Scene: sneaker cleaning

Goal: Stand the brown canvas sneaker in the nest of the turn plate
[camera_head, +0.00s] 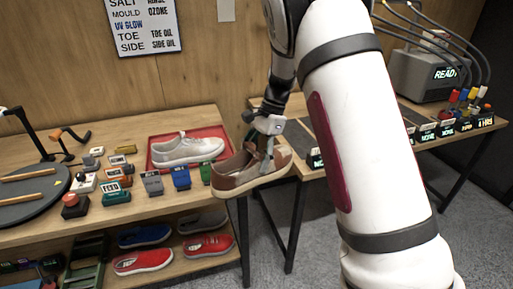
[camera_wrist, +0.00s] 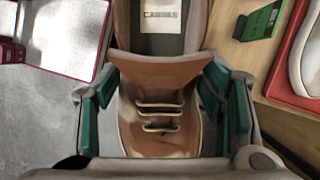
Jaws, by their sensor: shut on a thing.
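The brown canvas sneaker (camera_head: 245,172) hangs from my gripper (camera_head: 266,150) in front of the table edge, above the gap between the two tables. Its sole faces down and its toe points right in the head view. In the wrist view my gripper (camera_wrist: 165,105) is shut with teal pads on both sides of the sneaker (camera_wrist: 160,70), and a label inside it reads CANVAS. A dark round plate (camera_head: 12,214), probably the turn plate, lies at the far left of the table with two wooden bars on it. I cannot make out its nest clearly.
A white sneaker (camera_head: 187,148) lies in a red tray (camera_head: 223,133). Several small labelled blocks and a red button (camera_head: 74,203) stand between tray and plate. More shoes (camera_head: 143,261) lie on the shelf below. A grey machine (camera_head: 424,72) stands on the right table.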

